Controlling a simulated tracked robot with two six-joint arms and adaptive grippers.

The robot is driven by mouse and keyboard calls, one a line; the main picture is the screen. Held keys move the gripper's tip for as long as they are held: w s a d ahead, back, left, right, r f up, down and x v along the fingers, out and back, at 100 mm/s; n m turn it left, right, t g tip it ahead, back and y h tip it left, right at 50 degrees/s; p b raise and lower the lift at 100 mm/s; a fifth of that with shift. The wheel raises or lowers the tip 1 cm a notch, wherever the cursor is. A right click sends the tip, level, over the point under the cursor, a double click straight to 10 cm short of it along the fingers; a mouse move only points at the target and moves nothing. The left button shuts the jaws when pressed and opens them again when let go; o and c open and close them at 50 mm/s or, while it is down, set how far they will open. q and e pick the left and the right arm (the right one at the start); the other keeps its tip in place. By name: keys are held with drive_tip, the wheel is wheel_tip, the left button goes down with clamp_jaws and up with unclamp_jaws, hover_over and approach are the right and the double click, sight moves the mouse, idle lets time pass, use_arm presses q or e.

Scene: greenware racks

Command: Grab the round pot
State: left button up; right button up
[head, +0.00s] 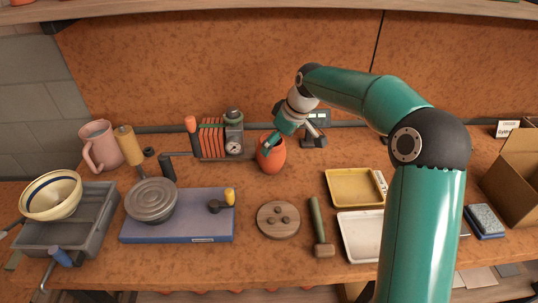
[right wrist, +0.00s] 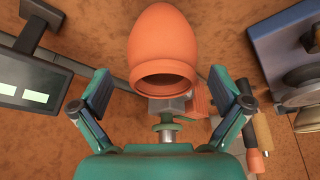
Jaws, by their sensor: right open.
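The round pot (head: 271,160) is orange-red clay with an open mouth and stands upright on the bench near the back wall. My right gripper (head: 271,142) comes down on it from above and behind, with its fingers at the pot's mouth. In the right wrist view the pot (right wrist: 163,45) has its rim toward my right gripper (right wrist: 159,75). The fingers are spread wide, one on each side of the rim, with gaps to the pot. Nothing is held. My left gripper is not in view.
A small machine with a gauge (head: 233,135) stands left of the pot, and a scale (head: 314,135) stands close on its right. In front are a round wooden disc (head: 279,231), a mallet (head: 318,220) and a yellow tray (head: 353,173). Bare bench lies just in front of the pot.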

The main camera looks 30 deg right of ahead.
sight(272, 164)
drive_tip(key=shift+p+x, duration=0.35)
drive_tip(key=shift+x, duration=2.4)
drive_tip(key=shift+a, duration=0.1)
drive_tip(key=c, duration=1.2)
